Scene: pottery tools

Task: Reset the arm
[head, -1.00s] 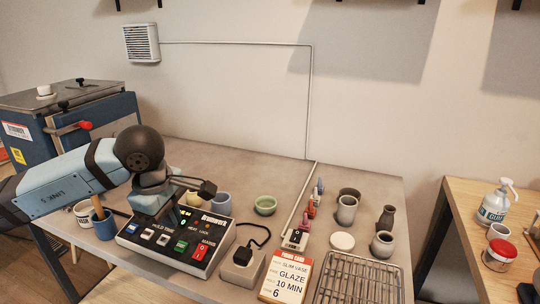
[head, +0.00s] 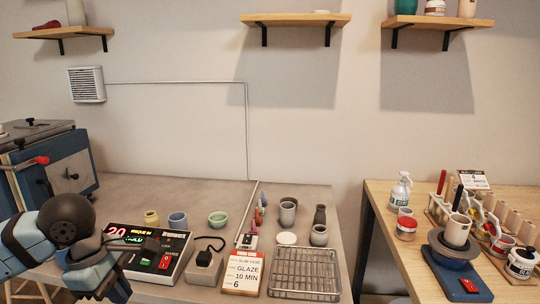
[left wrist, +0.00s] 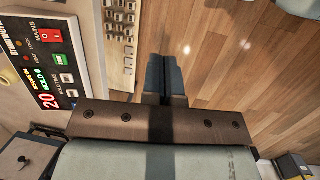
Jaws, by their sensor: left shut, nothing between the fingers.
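My left gripper (head: 108,290) is low at the left of the head view, in front of the table's left part and just left of the black and white control box (head: 165,262). In the left wrist view the dark fingers of the gripper (left wrist: 164,75) are together with nothing between them, over the wood floor. The control box (left wrist: 40,50) shows there at the left, apart from the fingers, with a lit display reading 20 and HOLD and a red MAINS switch. The arm hides part of the box's left side in the head view. My right gripper is not in view.
A blue kiln (head: 50,165) stands at the left. A wooden table (head: 390,255) with bottles stands right. Shelves hang above.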

